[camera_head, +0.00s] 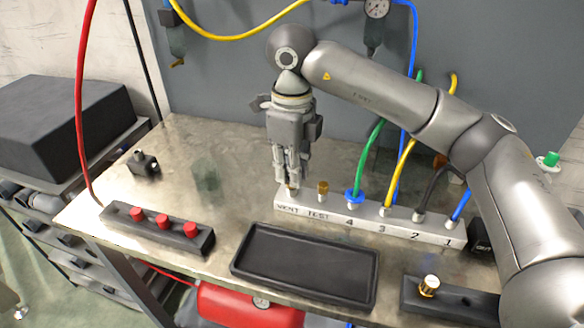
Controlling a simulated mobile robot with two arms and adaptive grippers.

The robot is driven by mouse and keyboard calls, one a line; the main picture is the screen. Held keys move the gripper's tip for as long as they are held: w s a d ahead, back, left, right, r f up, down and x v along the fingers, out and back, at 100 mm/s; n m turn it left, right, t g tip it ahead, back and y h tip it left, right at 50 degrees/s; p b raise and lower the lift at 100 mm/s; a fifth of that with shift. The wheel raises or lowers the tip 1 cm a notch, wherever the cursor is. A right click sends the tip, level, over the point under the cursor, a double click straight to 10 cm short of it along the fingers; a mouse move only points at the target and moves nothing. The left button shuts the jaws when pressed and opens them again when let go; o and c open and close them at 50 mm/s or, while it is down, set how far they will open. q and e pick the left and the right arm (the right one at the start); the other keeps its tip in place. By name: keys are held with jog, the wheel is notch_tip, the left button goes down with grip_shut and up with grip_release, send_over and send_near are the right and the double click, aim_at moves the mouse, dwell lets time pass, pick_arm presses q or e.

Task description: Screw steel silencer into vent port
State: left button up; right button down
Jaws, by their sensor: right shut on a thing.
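The manifold block (262,205) is not bare there; its white front (365,228) carries the labels VENT, TEST and 4 to 1. My right gripper (291,180) points down at the block's left end, right over the vent port. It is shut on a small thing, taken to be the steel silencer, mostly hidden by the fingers. I cannot tell whether its thread is in the port. A brass fitting (323,187) stands upright at TEST. My left gripper is not in view.
Green (371,150), yellow, black and blue hoses rise from the numbered ports. A black tray (305,268) lies empty in front. A holder with a brass-topped part (429,284) is at front right. A strip with red knobs (163,221) is at left.

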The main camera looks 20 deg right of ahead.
jog(key=m, duration=0.5)
jog(key=shift+m, duration=0.4)
jog(key=m, duration=0.5)
jog(key=shift+m, duration=0.3)
jog(key=m, duration=0.5)
jog(key=shift+m, duration=0.3)
jog(key=m, duration=0.4)
jog(key=shift+d+m, duration=0.1)
jog(key=shift+m, duration=0.2)
jog(key=c, duration=1.5)
grip_release()
